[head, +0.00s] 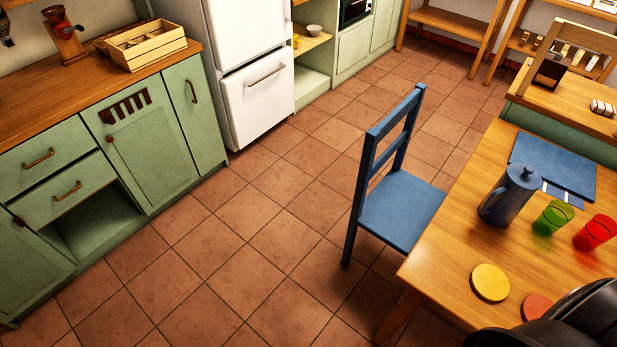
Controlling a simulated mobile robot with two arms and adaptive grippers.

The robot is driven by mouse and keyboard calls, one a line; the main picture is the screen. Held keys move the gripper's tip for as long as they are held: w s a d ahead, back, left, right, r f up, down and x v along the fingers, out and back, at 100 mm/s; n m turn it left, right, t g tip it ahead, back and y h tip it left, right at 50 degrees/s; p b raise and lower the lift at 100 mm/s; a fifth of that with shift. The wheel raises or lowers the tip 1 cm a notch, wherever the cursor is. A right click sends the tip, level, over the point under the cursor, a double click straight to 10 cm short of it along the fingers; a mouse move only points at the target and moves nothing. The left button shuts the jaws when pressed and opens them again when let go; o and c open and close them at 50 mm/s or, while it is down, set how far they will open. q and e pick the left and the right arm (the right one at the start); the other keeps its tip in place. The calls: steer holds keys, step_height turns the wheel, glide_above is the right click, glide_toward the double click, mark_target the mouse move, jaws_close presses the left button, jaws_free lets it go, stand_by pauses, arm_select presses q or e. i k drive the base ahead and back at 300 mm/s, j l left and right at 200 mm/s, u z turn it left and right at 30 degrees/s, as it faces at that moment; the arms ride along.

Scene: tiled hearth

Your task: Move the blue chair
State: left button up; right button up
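The blue chair (401,207) stands upright on the tiled floor in the middle right of the head view. Its slatted back is on the left side and its seat extends right, toward the wooden table, with the seat's right side close to or partly behind the table edge. The chair's far right legs are hidden by the table. A dark part of my own body shows at the bottom right corner, over the table. Neither gripper's fingers can be seen, and nothing of mine touches the chair.
The wooden table (447,258) holds a blue pot (509,196), green cup (553,217), red cup (594,232), yellow disc (490,282) and blue board (554,165). Green cabinets (150,150) and a white fridge (259,95) line the left. Tiled floor between them is clear.

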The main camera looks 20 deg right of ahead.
mark_target(398, 210)
steer(key=i+j+u, duration=0.35)
steer(key=i+u, duration=0.2)
steer(key=i, duration=0.2)
steer(key=i+l+z, duration=0.1)
steer(key=i+z, duration=0.25)
steer(key=i, duration=0.25)
steer(key=i+z, duration=0.35)
steer(key=i, duration=0.2)
steer(key=i+j+z, duration=0.3)
steer(key=i, duration=0.25)
steer(key=i+l+z, duration=0.2)
steer(key=i+z, duration=0.15)
steer(key=i, duration=0.15)
steer(key=i+l+z, duration=0.1)
steer(key=i+z, duration=0.3)
steer(key=i, duration=0.15)
steer(key=i+j+z, duration=0.1)
steer(key=i+z, duration=0.25)
steer(key=i, duration=0.2)
steer(key=i+z, duration=0.25)
steer(key=z, duration=0.15)
steer(key=i+j+z, duration=0.15)
steer(key=z, duration=0.2)
steer(key=i+j+z, duration=0.2)
steer(key=z, duration=0.2)
steer(key=i, duration=0.1)
